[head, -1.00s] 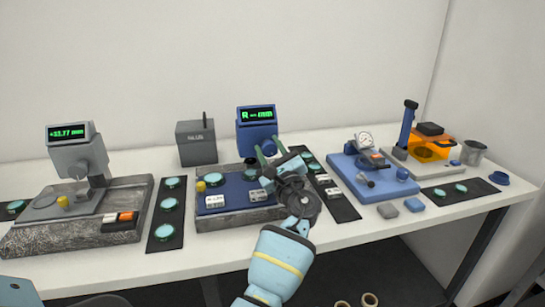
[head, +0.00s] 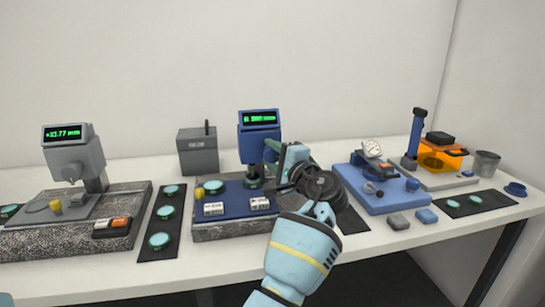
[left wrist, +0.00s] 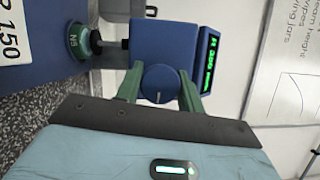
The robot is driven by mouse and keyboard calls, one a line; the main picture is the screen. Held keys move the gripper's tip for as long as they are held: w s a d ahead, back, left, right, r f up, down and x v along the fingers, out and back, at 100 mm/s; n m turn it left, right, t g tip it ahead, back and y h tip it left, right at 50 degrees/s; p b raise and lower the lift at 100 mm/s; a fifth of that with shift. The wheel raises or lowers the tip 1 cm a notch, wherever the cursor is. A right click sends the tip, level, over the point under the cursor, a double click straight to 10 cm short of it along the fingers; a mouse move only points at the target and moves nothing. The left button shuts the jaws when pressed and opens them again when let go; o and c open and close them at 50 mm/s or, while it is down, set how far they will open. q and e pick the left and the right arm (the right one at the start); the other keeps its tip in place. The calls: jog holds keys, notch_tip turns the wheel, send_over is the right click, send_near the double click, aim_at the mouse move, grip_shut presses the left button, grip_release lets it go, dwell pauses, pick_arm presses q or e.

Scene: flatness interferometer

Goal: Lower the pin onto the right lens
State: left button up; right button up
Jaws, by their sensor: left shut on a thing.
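The blue gauge (head: 259,145) stands at the middle of the bench. Its knob (left wrist: 160,85) is a round blue disc in the left wrist view. My left gripper (head: 268,158) is shut on this knob, with a green finger on each side (left wrist: 160,88). The right lens (head: 253,184) is a green disc on the blue plate under the gauge; it also shows in the left wrist view (left wrist: 78,43). The dark pin (left wrist: 108,45) stands over the lens, at or very near its face; I cannot tell whether they touch. My right gripper is out of view.
A grey gauge (head: 75,160) stands at left, a blue dial fixture (head: 385,195) at right. Dark lens strips lie between.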

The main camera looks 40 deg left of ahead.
pick_arm(q)
jog(key=n+h, duration=0.1)
jog(key=n, duration=0.1)
jog(key=shift+n, duration=0.4)
jog(key=shift+n+g+p, duration=0.3)
jog(key=shift+n+p, duration=0.1)
jog(key=shift+n, duration=0.2)
jog(key=shift+h, duration=0.4)
jog(key=o, duration=0.9)
jog(key=shift+c, duration=0.2)
jog(key=shift+o, duration=0.6)
jog(key=f+v, duration=0.1)
jog(key=v, duration=0.6)
jog(key=shift+s+d+r, duration=0.15)
jog(key=shift+d+r, duration=0.25)
jog(key=shift+r, duration=0.1)
